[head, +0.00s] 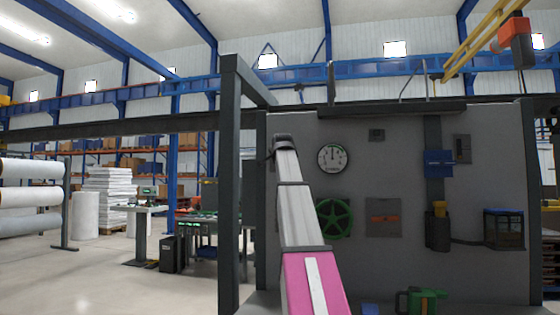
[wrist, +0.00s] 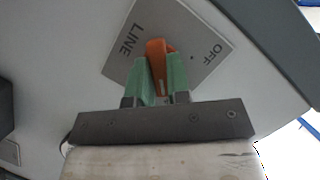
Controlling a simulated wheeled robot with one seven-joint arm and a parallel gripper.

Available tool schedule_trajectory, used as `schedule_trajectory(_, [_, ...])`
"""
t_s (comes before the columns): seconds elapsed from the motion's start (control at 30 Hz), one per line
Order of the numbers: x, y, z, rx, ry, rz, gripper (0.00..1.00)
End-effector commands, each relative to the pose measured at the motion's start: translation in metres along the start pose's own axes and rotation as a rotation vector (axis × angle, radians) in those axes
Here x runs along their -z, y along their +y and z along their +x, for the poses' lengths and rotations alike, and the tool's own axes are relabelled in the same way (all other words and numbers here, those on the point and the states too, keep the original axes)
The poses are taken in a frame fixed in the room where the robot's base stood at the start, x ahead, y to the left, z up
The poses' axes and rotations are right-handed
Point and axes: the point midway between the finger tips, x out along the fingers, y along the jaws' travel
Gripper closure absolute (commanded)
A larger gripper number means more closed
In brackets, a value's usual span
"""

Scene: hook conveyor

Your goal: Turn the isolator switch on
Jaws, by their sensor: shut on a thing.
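In the wrist view, the isolator switch has an orange handle (wrist: 157,47) on a grey plate (wrist: 203,35). The plate is lettered LINE on the left and OFF on the right. My gripper (wrist: 161,72) has green fingers shut on the orange handle, one on each side. The handle's lower part is hidden by the fingers and the dark gripper body. In the head view, my arm reaches up to the left part of the grey panel; my fingers are hidden there. A plate with an orange bar (head: 384,217) shows on the panel; I cannot tell whether it is the same switch.
The grey panel (head: 470,205) carries a round gauge (head: 332,158), a green handwheel (head: 333,218), a blue box (head: 438,163) and a dark cage-like box (head: 503,229). A dark post (head: 229,190) stands left of my arm. A green item (head: 422,301) sits low in front.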

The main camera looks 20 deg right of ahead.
Motion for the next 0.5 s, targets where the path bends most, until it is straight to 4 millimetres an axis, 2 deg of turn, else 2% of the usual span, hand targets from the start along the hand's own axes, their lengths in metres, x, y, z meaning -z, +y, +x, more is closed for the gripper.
schedule_trajectory(0.23, [0.0, 0.0003, -0.0003, 0.001, 0.0, 0.005, 1.0])
schedule_trajectory(0.27, [0.0, 0.0003, -0.0003, 0.001, 0.0, 0.005, 0.73])
schedule_trajectory(0.3, [0.0, 0.0003, -0.0003, 0.001, 0.0, 0.004, 0.6])
schedule_trajectory(0.33, [0.0, 0.0003, -0.0003, 0.0, 0.0, 0.004, 0.57])
schedule_trajectory(0.5, [-0.0001, 0.0002, -0.0001, 0.0, 0.0, 0.003, 0.57])
